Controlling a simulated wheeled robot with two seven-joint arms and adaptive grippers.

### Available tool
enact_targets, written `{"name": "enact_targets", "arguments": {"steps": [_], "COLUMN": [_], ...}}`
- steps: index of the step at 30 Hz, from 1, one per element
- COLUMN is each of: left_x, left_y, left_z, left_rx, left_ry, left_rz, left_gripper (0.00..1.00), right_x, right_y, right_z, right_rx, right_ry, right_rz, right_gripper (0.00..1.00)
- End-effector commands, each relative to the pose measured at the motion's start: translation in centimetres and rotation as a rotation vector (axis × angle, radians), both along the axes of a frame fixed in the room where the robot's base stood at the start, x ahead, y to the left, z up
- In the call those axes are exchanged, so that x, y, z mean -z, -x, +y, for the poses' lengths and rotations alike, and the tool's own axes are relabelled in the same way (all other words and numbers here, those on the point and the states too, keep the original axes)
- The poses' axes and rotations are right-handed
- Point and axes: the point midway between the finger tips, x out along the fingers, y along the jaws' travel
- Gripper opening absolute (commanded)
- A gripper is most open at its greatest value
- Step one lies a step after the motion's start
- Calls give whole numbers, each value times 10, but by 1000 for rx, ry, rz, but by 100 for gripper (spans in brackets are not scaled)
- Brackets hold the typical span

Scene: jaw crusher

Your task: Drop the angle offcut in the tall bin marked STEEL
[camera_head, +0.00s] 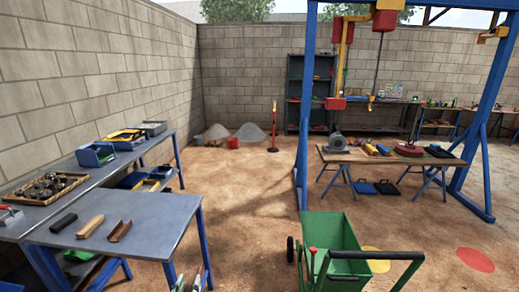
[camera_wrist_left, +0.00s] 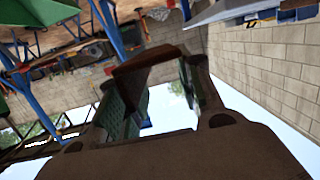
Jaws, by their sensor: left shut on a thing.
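My left gripper (camera_head: 190,281) shows at the bottom edge of the head view, just in front of the near grey bench. In the left wrist view its fingers (camera_wrist_left: 158,78) are shut on a dark rusty-brown piece, the angle offcut (camera_wrist_left: 138,74), which spans between the fingertips. The offcut is hard to make out in the head view. No tall bin with a readable STEEL mark shows. My right gripper is not in view.
The near bench (camera_head: 150,212) bears a brown channel-like piece (camera_head: 119,231), a wooden block (camera_head: 90,227) and a black piece (camera_head: 63,223). A green cart (camera_head: 340,236) stands right of centre. Blue gantry legs (camera_head: 302,130) rise behind it. Sandy floor (camera_head: 235,220) is open between bench and cart.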

Motion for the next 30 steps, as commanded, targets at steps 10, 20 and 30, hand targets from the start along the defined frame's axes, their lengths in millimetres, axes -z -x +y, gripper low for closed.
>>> {"name": "enact_targets", "arguments": {"steps": [10,20,30], "left_x": [14,14,13], "left_y": [12,12,12], "left_z": [-1,-1,-2], "left_rx": [-6,-5,-1], "left_ry": [1,0,0], "left_rz": [-2,-3,-3], "left_gripper": [0,0,0], "right_x": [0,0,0], "right_y": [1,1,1], "right_z": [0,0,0], "right_rx": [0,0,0], "right_ry": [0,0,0], "right_rz": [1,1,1], "right_gripper": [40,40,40]}}
